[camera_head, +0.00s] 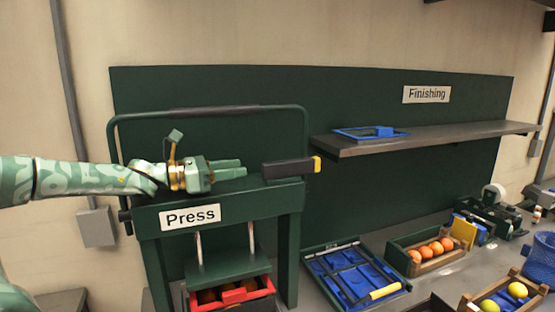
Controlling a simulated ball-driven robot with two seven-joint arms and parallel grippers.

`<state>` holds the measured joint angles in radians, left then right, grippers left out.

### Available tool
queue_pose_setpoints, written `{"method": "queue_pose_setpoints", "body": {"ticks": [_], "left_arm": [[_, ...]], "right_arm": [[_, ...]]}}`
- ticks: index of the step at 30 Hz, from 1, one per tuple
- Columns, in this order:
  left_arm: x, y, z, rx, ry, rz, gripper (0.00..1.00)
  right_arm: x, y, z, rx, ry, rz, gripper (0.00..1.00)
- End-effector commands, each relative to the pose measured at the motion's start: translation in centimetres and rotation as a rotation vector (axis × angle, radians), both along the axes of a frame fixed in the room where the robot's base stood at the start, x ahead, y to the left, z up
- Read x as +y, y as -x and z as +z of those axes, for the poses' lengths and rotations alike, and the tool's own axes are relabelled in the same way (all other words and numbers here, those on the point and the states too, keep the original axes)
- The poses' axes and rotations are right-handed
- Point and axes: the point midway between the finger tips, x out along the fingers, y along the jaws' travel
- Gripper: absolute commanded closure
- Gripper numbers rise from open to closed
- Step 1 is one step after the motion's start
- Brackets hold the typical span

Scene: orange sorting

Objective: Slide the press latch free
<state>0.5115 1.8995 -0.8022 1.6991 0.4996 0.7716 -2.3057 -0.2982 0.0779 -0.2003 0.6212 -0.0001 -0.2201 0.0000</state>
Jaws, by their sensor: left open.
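The dark green press (291,225) stands at the left of the head view, with a "Press" sign (190,217) on its front. On its top lies a dark bar with a yellow end (290,168), which looks like the latch; the yellow end points right. My left gripper (244,168) is open, just left of the bar, its fingers pointing right towards it. A small gap seems to separate them; exact depth is hard to tell. My right gripper is not in view.
The press's handle frame (215,110) arches behind my left gripper. A red crate (235,298) sits under the press plate. To the right are a blue tray (330,270), a crate of oranges (405,245) and a shelf (440,138) marked "Finishing".

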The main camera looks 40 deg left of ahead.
Motion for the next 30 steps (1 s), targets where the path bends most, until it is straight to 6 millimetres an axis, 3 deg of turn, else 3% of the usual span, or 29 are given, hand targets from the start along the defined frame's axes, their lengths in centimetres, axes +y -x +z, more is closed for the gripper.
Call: {"method": "queue_pose_setpoints", "body": {"ticks": [5,15,24,30], "left_arm": [[-0.7,-1.1,0.1,0.002,0.001,-0.005,0.56],[-2.8,-5.3,0.0,0.001,0.004,-0.001,0.56],[-4.1,-7.8,0.8,-0.006,0.006,-0.001,0.56],[-5.0,-9.9,0.4,-0.004,0.005,0.002,0.56]], "right_arm": [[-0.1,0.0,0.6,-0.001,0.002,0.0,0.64],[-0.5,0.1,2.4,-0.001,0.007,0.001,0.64],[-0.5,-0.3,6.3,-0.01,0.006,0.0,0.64],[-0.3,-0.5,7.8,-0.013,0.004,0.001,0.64]]}}
